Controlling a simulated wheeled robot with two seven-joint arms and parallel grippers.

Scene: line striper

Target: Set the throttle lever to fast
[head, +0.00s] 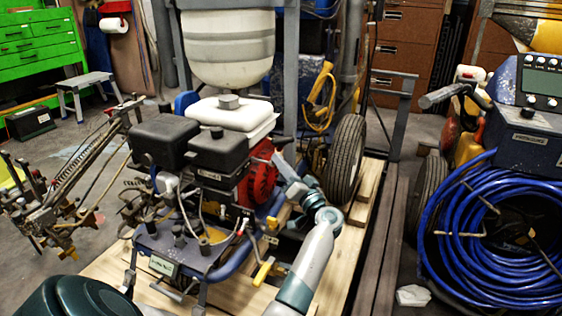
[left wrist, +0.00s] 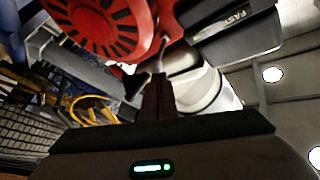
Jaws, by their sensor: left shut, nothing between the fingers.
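The line striper's engine, with its red slotted starter cover (head: 258,176), stands in the middle of the head view. My left gripper (head: 279,160) is beside the cover's right side; its fingertips are small and partly lost against the engine there. In the left wrist view the dark fingers (left wrist: 158,92) are together and empty, just below the red cover (left wrist: 98,25). A dark panel with the word FAST (left wrist: 232,25) is at upper right. A thin grey stem (left wrist: 158,60), possibly the throttle lever, shows by the fingertips; I cannot tell whether they touch. My right gripper is not in view.
A black-tyred wheel (head: 346,158) stands right of the gripper. A white fuel tank (head: 232,118) and black engine boxes (head: 163,142) are close by. A yellow-handled valve (head: 262,272) is at the front. A blue hose coil (head: 497,235) is at far right.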

